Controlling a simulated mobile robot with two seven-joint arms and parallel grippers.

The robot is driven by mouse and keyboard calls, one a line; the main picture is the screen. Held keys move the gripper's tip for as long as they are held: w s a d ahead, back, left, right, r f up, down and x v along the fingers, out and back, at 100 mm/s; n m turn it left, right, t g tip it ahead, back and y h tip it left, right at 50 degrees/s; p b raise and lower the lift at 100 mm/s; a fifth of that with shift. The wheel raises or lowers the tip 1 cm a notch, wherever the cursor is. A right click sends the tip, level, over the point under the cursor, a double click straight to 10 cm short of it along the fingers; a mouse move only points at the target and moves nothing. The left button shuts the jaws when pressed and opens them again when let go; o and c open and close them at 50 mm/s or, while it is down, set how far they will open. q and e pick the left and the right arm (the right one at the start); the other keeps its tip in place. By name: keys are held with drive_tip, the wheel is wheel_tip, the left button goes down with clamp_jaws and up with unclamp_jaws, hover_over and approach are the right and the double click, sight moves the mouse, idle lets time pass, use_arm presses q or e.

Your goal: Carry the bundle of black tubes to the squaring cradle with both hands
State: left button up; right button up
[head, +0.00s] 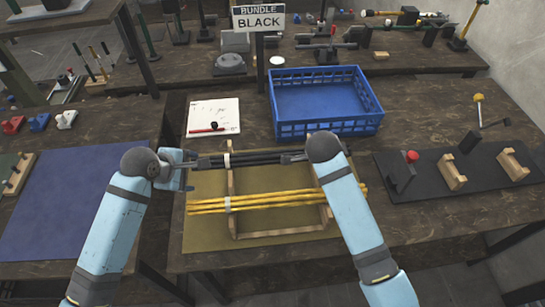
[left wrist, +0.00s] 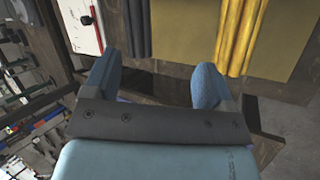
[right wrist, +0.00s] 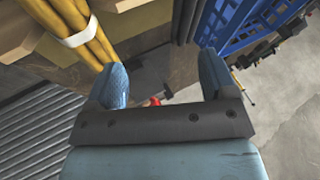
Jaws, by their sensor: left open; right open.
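The bundle of black tubes (head: 250,159) lies across a wooden rack (head: 233,188), behind a bundle of yellow tubes (head: 270,200), with a pale band around it. My left gripper (head: 180,170) is open at the bundle's left end; the black tubes (left wrist: 140,28) show ahead of its fingers in the left wrist view. My right gripper (right wrist: 162,78) is open near the bundle's right end; my own arm hides most of it in the head view. Two wooden notched blocks (head: 452,176) and a red-knobbed stop (head: 402,172) on a dark board at right look like the squaring cradle.
A blue crate (head: 325,125) stands just behind the rack. A white sheet with a red marker (head: 213,118) lies behind left. A sign (head: 258,20) reads BUNDLE BLACK. A blue mat (head: 62,200) at left is clear. Between rack and dark board (head: 470,192) is little bare table.

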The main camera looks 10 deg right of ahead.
sight(214, 161)
use_arm(q)
drive_tip(key=w, duration=0.1)
drive_tip(key=w+r+n, duration=0.1)
drive_tip(key=w+n, duration=0.1)
drive_tip(key=shift+w+d+r, duration=0.1)
drive_tip(key=shift+d+r, duration=0.1)
drive_tip(key=shift+d, duration=0.1)
use_arm(e)
drive_tip(key=w, duration=0.1)
drive_tip(key=w+r+m, duration=0.1)
drive_tip(key=w+a+m, duration=0.1)
drive_tip(key=shift+r+h, duration=0.35)
drive_tip(key=shift+h, duration=0.05)
use_arm(q)
drive_tip(key=shift+f, duration=0.1)
use_arm(e)
drive_tip(key=shift+w+f, duration=0.1)
use_arm(q)
drive_tip(key=x, duration=1.3)
drive_tip(key=shift+w+d+f, duration=0.1)
drive_tip(key=shift+w+d, duration=0.2)
use_arm(e)
drive_tip(key=x, duration=1.3)
drive_tip(key=shift+w+d+f, duration=0.15)
drive_tip(key=shift+w, duration=0.25)
use_arm(q)
clamp_jaws()
use_arm(e)
clamp_jaws()
